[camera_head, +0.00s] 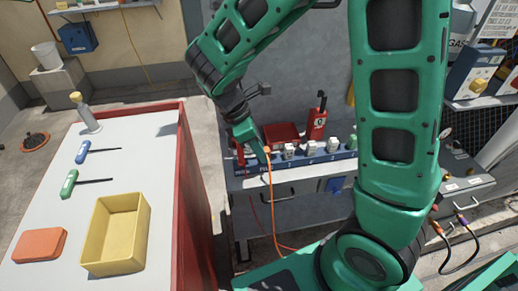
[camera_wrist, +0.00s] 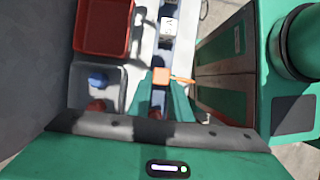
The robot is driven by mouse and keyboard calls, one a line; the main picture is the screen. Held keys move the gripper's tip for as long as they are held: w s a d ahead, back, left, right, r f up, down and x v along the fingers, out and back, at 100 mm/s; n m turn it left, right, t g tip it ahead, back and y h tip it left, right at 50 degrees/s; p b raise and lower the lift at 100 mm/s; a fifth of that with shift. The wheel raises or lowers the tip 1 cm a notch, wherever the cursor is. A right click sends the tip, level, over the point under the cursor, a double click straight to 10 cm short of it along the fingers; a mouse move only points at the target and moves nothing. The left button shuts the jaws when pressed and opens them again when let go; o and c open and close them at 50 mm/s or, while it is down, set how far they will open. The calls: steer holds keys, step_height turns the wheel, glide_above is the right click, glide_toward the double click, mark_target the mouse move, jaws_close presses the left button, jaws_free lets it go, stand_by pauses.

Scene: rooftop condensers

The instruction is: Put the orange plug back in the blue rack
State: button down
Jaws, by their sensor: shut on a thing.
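The orange plug (camera_head: 267,150) is between the fingers of my gripper (camera_head: 254,148), at the left end of the blue rack (camera_head: 318,161). An orange cable (camera_head: 272,205) hangs from it in front of the bench. In the wrist view the orange plug (camera_wrist: 162,75) shows between the green fingertips of my gripper (camera_wrist: 163,88), over the rack strip. The rack (camera_wrist: 155,45) runs away from it, with a white plug (camera_wrist: 169,28) standing farther along. I cannot tell whether the orange plug is seated in a rack slot or just above it; the fingers hide its lower part.
Several white plugs and a green one (camera_head: 353,141) stand along the rack. Behind it are a red tray (camera_head: 281,135) and a red canister (camera_head: 317,124). A grey bin (camera_wrist: 82,95) lies beside my gripper. A table with a yellow bin (camera_head: 116,235) stands left.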

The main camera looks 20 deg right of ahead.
steer(key=c, duration=1.5)
jaws_free()
steer(key=shift+c, duration=0.2)
steer(key=shift+r, duration=0.15)
steer(key=v, duration=1)
steer(key=s+d+r+m+y, duration=0.1)
steer(key=s+d+m, duration=0.2)
steer(key=d+m, duration=0.35)
steer(key=s+d+r+m+y, duration=0.1)
steer(key=s+d+m, duration=0.2)
steer(key=d, duration=0.6)
steer(key=s+d+m+y, duration=0.1)
steer(key=s+d+m, duration=0.2)
steer(key=s+m, duration=0.3)
steer(key=s+d+f+m+t+y, duration=0.1)
steer(key=s+d+m, duration=0.3)
steer(key=s+m, duration=0.2)
steer(key=shift+s+f+m+y, duration=0.3)
steer(key=shift+s+m, duration=0.05)
steer(key=shift+s, duration=0.85)
